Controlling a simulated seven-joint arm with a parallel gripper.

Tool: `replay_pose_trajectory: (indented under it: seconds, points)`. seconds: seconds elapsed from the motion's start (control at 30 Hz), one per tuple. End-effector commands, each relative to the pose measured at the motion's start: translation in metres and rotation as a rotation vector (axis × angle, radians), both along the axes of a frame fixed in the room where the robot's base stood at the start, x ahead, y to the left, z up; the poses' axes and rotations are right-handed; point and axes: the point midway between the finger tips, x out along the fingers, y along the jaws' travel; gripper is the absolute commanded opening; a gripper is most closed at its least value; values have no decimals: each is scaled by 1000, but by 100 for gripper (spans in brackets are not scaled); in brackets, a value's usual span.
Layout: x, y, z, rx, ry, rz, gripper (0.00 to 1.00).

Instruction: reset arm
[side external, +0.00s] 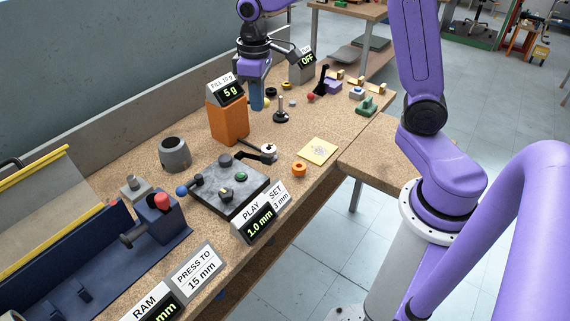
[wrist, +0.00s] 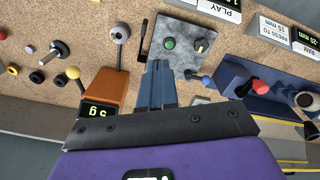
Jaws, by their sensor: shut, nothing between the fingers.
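My gripper (side external: 257,104) hangs over the far part of the workbench, beside and behind the orange box (side external: 229,124), with its blue fingers pointing down. In the wrist view the two fingers (wrist: 157,68) lie together with nothing between them. The orange box carries a "FILL 10 g" sign and a display (side external: 230,93) reading 5 g. In the wrist view this box (wrist: 107,88) is just left of the fingers. Whether the fingers touch the box cannot be told from these views.
A grey plate (side external: 228,186) with a green button and a blue-knobbed lever lies on the cork-topped bench, near a grey ring (side external: 174,153). A blue press (side external: 156,214) stands at left. Small knobs and a black-stemmed post (side external: 281,107) stand farther back. A low wall runs behind.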

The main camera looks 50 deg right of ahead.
Motion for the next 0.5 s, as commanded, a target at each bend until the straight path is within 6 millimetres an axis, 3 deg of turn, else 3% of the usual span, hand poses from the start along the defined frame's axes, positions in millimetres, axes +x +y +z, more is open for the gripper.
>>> replay_pose_trajectory:
  seconds: [0.03, 0.2, 0.5]
  points:
    - [-20, 11, 4, 1, -3, 49, 0]
    - [-83, 36, 8, 4, -6, 195, 0]
    - [-195, 41, 5, 10, -10, 451, 0]
